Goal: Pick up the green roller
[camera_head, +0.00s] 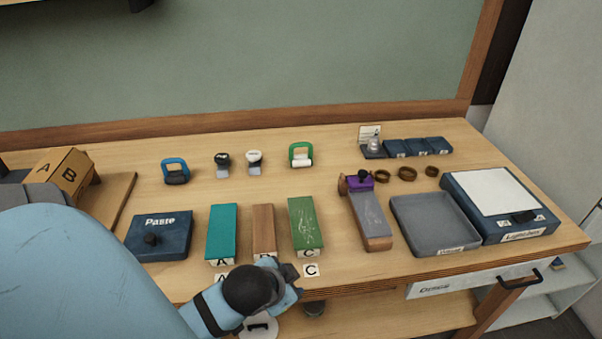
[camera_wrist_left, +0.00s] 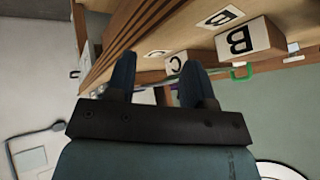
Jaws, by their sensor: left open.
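The green roller (camera_head: 301,155) has a green frame handle and a white roller. It lies at the back of the table, right of the two small black-and-white tools. A small green frame that looks like it shows at the right in the left wrist view (camera_wrist_left: 242,72). My left gripper (camera_head: 288,272) is at the table's front edge, near the C label and well in front of the roller. Its two fingers (camera_wrist_left: 158,74) are apart with nothing between them. My right gripper is not in view.
Teal (camera_head: 222,232), brown (camera_head: 264,229) and green (camera_head: 305,224) blocks stand between my left gripper and the roller. A blue roller (camera_head: 176,171) lies at the back left. A Paste box (camera_head: 160,237) is at left; a grey tray (camera_head: 433,222) and lightbox (camera_head: 500,203) are at right.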

